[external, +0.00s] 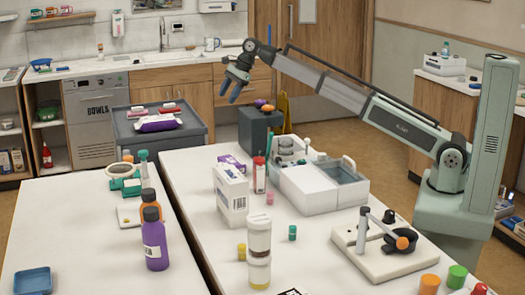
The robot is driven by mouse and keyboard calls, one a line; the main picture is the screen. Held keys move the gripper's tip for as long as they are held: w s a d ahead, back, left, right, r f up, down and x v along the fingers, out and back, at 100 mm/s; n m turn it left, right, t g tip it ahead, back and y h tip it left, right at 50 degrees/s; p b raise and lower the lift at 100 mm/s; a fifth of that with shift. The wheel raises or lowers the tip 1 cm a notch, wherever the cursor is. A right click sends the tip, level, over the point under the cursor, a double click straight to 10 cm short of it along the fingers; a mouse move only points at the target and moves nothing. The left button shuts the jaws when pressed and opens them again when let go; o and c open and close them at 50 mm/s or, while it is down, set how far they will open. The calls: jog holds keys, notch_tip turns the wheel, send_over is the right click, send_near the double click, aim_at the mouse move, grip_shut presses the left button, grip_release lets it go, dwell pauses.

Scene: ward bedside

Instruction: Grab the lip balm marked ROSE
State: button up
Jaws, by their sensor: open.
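My gripper (229,92) is open and empty, raised at the upper middle of the external view. It is high above the table and apart from everything on it. Small capped cylinders stand on the white table: a pink one (269,198), a green one (292,233) and a yellow one (241,252). They may be lip balms, but no ROSE marking can be read on any of them. The pink one stands just right of a white carton and close to a red-topped tube.
The white carton (231,195) and red-topped tube (259,177) stand beside the pink cylinder. A stacked clear container (259,240) stands in front. A white device with a bin (310,193) lies behind to the right. A beige stand (380,252) occupies the right front.

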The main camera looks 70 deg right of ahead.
jog(key=s+a+r+n+g, duration=0.1)
jog(key=s+a, duration=0.4)
jog(key=a, duration=0.9)
jog(key=g+h, duration=0.3)
jog(key=g, duration=0.1)
send_over(271, 192)
notch_tip(271, 192, down, 10)
jog(key=shift+f, duration=6.6)
jog(key=shift+a, duration=0.1)
grip_shut()
